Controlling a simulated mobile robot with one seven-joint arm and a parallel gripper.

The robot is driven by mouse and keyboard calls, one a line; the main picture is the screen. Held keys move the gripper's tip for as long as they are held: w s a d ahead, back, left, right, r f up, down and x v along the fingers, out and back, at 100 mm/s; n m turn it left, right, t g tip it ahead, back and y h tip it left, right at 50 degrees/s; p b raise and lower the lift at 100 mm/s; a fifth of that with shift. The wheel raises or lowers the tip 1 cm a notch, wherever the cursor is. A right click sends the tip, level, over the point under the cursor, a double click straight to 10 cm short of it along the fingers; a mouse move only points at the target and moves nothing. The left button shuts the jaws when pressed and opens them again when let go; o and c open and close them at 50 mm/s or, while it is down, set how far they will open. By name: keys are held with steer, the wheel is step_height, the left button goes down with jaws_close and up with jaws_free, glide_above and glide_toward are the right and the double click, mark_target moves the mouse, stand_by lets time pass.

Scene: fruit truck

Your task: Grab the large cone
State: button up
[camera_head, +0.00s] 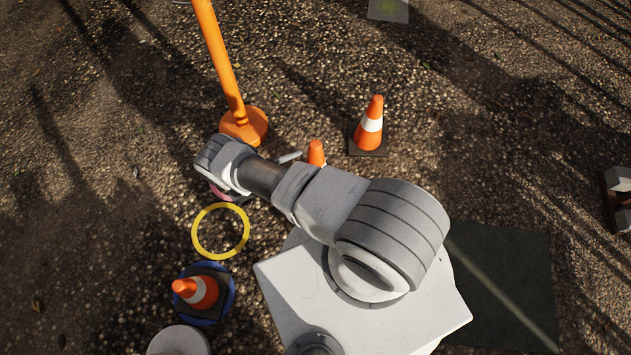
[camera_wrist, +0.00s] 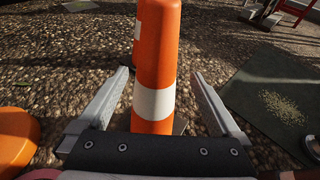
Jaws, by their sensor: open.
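An orange cone with white bands (camera_wrist: 157,55) stands upright between the two fingers of my gripper (camera_wrist: 160,75) in the wrist view. The fingers are open, one on each side, with a gap to the cone; its top is out of frame. In the head view, an orange cone top (camera_head: 316,152) shows just beyond my arm, which hides the rest; it looks like the same cone. A finger of my gripper (camera_head: 290,157) shows beside it. Another orange and white cone (camera_head: 370,127) stands on a dark square base farther back. A third cone (camera_head: 198,291) is at the lower left.
An orange post (camera_head: 226,70) with a round base stands behind my arm. A yellow ring (camera_head: 221,231) lies on the gravel, and a blue disc (camera_head: 230,299) is under the lower-left cone. A dark green mat (camera_head: 510,275) lies at right. Gravel at upper right is mostly clear.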

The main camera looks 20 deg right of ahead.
steer(key=x, duration=0.3)
steer(key=b+x, duration=0.1)
steer(key=x, duration=0.5)
steer(key=shift+w+r+b, duration=0.15)
steer(key=shift+w+b, duration=0.15)
steer(key=shift+b, duration=0.05)
steer(key=shift+c, duration=0.2)
jaws_close()
